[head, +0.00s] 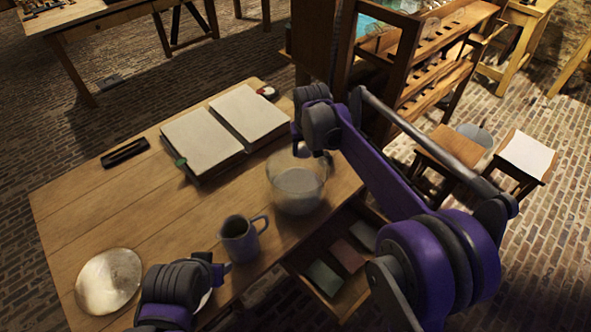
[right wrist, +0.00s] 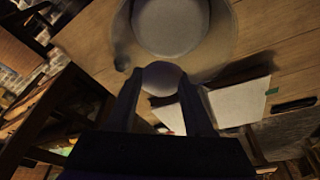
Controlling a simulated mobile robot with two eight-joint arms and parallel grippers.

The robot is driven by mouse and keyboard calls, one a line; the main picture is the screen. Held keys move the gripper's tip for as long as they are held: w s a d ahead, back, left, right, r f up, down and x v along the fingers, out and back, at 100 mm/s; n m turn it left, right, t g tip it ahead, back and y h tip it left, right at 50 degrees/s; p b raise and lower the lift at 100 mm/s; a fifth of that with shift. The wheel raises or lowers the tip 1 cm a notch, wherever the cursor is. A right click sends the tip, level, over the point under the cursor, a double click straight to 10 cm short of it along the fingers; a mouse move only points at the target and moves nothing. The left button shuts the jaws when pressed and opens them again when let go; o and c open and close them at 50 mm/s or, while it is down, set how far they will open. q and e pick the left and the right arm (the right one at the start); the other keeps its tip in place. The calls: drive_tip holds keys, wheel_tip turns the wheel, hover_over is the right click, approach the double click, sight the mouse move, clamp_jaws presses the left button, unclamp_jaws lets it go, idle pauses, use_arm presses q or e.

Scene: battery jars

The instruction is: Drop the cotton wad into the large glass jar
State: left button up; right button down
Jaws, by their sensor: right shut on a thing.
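The large glass jar (head: 297,192) stands on the wooden table near its right edge, with pale contents or a pale base in its lower part. It also shows in the right wrist view (right wrist: 172,28), seen from above. My right gripper (head: 305,150) is over the jar's rim area in the head view. In the right wrist view it is shut on the pale round cotton wad (right wrist: 163,76), beside the jar's rim in the picture. The wad is not clear in the head view. My left gripper (head: 216,274) is low over the table's front; its fingers are not clear.
A grey mug (head: 237,242) stands in front of the jar. An open book (head: 203,140) lies behind it. A round plate (head: 108,281) is at front left, a black tray (head: 124,153) at back left. An open drawer (head: 318,283) juts out at the table's right.

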drive_tip(key=shift+s+f+b, duration=0.15)
drive_tip(key=shift+f+b, duration=0.2)
drive_tip(key=shift+f, duration=0.3)
drive_tip(key=shift+f+b, duration=1.2)
drive_tip(key=shift+f, duration=1.1)
use_arm(q)
drive_tip(key=f, duration=0.1)
drive_tip(key=s+f, duration=0.1)
drive_tip(key=f, duration=0.2)
drive_tip(key=shift+s, duration=0.3)
use_arm(e)
drive_tip(key=shift+c, duration=1)
unclamp_jaws()
drive_tip(key=shift+r, duration=0.1)
drive_tip(key=v, duration=1)
use_arm(q)
drive_tip(key=shift+r, duration=0.3)
use_arm(e)
drive_tip(key=shift+s+r, duration=0.15)
drive_tip(key=shift+r, duration=0.15)
